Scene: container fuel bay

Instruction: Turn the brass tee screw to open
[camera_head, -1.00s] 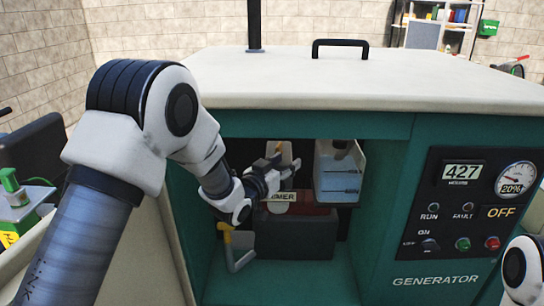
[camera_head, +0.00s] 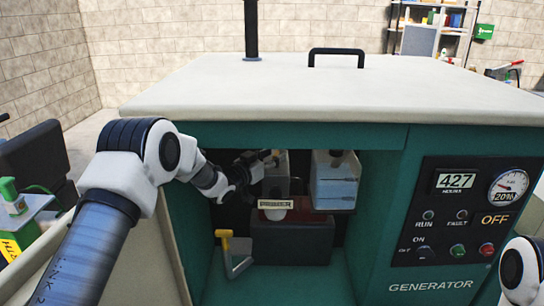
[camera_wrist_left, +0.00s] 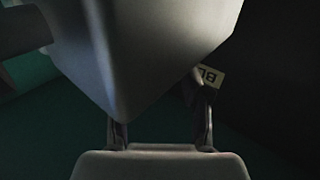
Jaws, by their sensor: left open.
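A small brass-coloured piece (camera_head: 266,154) shows at the top of a grey housing (camera_head: 276,181) inside the generator's open bay. It may be the brass tee screw, but its tee shape is not clear. My left gripper (camera_head: 257,165) is open at the left of the housing's upper part, close to the brass piece. In the left wrist view the open fingers (camera_wrist_left: 160,112) point towards a large grey body (camera_wrist_left: 150,50). A pale label (camera_wrist_left: 210,77) reading "BL" shows partly behind the right finger. No brass shows there. My right gripper is not in view.
A "PRIMER" label (camera_head: 276,204) and a dark red box (camera_head: 293,242) sit below the housing. A translucent container (camera_head: 335,182) stands to its right. A yellow-topped lever (camera_head: 225,240) is at lower left. The bay's top edge (camera_head: 300,135) overhangs the arm.

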